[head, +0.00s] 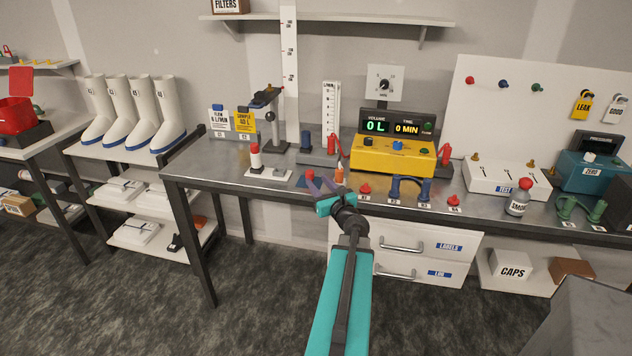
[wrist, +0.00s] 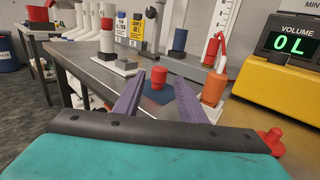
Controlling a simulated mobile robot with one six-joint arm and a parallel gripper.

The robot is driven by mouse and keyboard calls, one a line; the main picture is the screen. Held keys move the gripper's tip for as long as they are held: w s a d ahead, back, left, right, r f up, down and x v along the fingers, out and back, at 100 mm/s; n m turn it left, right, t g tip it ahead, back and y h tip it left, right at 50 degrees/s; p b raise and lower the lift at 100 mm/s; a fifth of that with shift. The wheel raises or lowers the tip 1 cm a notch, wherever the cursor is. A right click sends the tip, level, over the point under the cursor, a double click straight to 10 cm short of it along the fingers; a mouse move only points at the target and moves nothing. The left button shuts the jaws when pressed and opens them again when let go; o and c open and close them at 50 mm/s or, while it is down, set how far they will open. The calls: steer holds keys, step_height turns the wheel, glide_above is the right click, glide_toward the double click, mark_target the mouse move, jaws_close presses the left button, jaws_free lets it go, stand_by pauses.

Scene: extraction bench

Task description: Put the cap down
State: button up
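A red cap (wrist: 160,84) shows between my fingers in the wrist view, at the blue mat (wrist: 186,106). In the head view the red cap (head: 310,174) is at the tip of my left finger, by the bench's front edge. My gripper (wrist: 160,80) has two purple fingers spread apart, with a gap visible on both sides of the cap. In the head view my gripper (head: 317,180) reaches over the front edge of the bench. Whether the cap's underside touches the mat is hard to tell.
An orange cylinder (wrist: 214,88) with a red tube stands close right of my fingers. A red-and-white cylinder (head: 255,158) on a white base stands to the left. The yellow meter (head: 393,152) is behind right. Small red caps (head: 365,188) sit along the front edge of the metal bench (head: 215,168).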

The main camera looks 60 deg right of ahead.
steer(key=shift+p+v, duration=1.5)
steer(key=shift+v, duration=1.55)
steer(key=shift+w, duration=0.1)
